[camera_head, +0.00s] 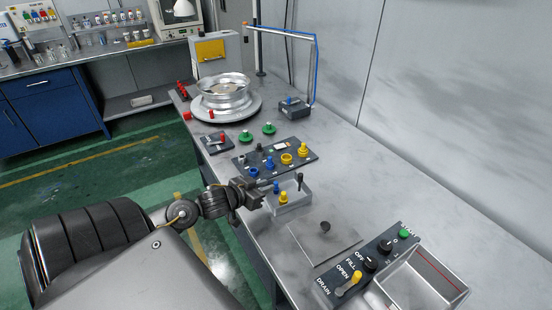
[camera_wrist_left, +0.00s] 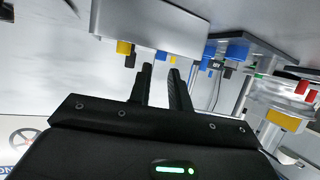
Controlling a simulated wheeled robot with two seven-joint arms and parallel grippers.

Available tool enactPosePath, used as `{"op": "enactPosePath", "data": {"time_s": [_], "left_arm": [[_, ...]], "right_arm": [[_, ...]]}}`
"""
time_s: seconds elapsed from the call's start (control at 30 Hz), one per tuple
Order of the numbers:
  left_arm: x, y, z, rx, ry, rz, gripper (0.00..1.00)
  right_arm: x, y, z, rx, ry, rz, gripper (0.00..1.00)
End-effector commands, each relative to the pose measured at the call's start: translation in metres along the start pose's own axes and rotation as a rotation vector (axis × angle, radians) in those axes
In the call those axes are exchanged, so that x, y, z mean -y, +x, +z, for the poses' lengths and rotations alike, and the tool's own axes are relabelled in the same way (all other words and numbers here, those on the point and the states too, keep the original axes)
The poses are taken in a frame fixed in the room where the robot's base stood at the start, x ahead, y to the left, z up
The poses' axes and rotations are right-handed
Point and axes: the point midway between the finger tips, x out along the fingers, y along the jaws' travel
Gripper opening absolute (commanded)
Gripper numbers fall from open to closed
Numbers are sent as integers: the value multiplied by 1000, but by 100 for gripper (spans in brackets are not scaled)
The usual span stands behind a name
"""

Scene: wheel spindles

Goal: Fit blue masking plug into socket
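My left gripper (camera_head: 252,191) is at the left edge of a small grey tray (camera_head: 293,208). Its fingers (camera_wrist_left: 160,72) are apart with nothing between them. A blue plug (camera_head: 276,186) stands in the tray just right of the fingertips; in the left wrist view a small blue piece (camera_wrist_left: 160,56) shows just beyond the fingertips. A yellow plug (camera_head: 283,199) and a black plug (camera_head: 300,178) are also in the tray. Behind the tray, a dark socket panel (camera_head: 266,176) has a blue ring socket (camera_head: 253,173) at its left. My right gripper is out of view.
The panel also holds a blue plug (camera_head: 269,163), a yellow ring (camera_head: 287,159) and a yellow plug (camera_head: 303,149). A wheel (camera_head: 223,92) stands farther back. A control box (camera_head: 367,265) and an open bin (camera_head: 425,280) lie at front right.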

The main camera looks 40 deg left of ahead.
Motion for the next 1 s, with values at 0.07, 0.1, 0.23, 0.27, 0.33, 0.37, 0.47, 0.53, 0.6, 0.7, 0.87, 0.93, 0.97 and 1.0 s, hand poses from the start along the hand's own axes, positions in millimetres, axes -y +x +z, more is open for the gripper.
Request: {"op": "enactPosePath", "data": {"time_s": [0.07, 0.1, 0.23, 0.27, 0.33, 0.37, 0.47, 0.53, 0.6, 0.7, 0.87, 0.93, 0.97, 1.0], "left_arm": [[0, 8, -1, 0, 1, 0, 19], [0, 10, -1, 0, 1, 1, 19], [-1, 12, 0, 0, 2, 2, 19], [-1, 13, 0, 0, 2, 2, 19], [-1, 18, 0, 1, 0, 2, 19], [-1, 21, 0, 0, -1, 2, 19], [0, 37, 1, 0, -1, 2, 19], [1, 47, 3, -1, 0, 1, 19], [1, 56, 3, -1, 0, 1, 19], [1, 62, 5, 0, 0, 1, 19], [0, 64, 5, 0, 1, 2, 19], [0, 64, 5, 0, 1, 2, 19], [0, 64, 5, 0, 1, 2, 17], [0, 64, 5, 0, 1, 2, 12]], "right_arm": [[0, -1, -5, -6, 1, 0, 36], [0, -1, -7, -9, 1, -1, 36], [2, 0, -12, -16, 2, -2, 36], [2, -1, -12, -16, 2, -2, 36], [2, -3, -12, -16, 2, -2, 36], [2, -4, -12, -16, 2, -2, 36], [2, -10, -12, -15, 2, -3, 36], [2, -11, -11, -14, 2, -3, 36], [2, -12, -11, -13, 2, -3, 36], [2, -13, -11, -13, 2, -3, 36], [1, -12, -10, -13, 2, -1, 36], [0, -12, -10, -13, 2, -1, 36], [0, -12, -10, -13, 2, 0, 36], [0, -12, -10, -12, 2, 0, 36]]}}
